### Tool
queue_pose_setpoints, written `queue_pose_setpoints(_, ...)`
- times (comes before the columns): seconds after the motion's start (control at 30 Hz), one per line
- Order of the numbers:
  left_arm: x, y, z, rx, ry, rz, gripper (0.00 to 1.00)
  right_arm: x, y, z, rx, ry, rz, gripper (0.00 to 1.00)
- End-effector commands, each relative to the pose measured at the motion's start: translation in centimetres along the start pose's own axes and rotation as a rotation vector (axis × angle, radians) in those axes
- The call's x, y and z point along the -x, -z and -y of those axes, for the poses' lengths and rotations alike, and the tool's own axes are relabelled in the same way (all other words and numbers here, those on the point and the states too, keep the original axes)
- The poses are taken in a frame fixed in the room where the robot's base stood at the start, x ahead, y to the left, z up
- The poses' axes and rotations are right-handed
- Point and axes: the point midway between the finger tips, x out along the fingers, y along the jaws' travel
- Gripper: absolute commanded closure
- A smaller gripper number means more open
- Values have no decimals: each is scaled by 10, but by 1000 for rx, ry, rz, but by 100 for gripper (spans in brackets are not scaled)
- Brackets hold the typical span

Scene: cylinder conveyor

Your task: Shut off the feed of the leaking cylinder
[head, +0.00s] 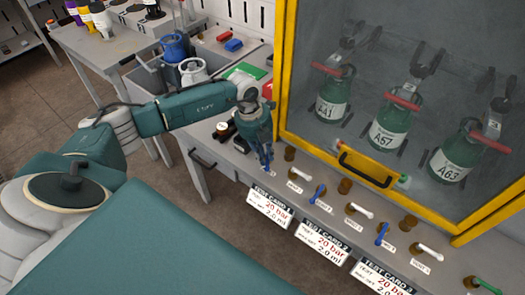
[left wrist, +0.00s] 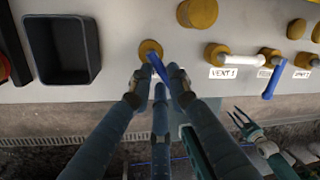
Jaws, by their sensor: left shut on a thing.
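Three green cylinders, A41 (head: 331,106), A57 (head: 390,133) and A63 (head: 453,165), hang behind the clear panel of a yellow-framed cabinet (head: 283,75). No leak can be made out. Another blue lever (head: 318,193) and a third (head: 382,233) sit further right. My right gripper (left wrist: 238,116) shows only in the left wrist view, its fingers apart and empty.
White vent levers (head: 302,174) stand between the blue ones. Test cards (head: 270,207) hang on the ledge's front. A black cabinet handle (head: 366,170) juts out above the valves. A dark open bin (left wrist: 62,50) lies left of the gripped lever.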

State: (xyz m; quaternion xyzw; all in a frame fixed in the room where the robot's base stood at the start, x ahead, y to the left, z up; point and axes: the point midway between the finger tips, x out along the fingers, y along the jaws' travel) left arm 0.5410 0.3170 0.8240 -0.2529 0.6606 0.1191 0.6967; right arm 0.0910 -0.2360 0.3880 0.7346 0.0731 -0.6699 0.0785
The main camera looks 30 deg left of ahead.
Motion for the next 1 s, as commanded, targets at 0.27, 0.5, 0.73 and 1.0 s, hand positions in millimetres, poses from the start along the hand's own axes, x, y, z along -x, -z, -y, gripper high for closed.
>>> queue_pose_setpoints(0.27,2,1,9,258,3,54,100,12,1,0,0,0,0,60)
queue_pose_setpoints(0.5,0,1,15,480,3,99,100,17,1,0,1,1,0,60)
queue_pose_setpoints(0.73,-2,-1,20,679,5,137,100,19,2,0,1,1,0,60)
queue_pose_setpoints(1.0,-2,-3,24,851,5,172,100,20,2,1,1,2,0,60)
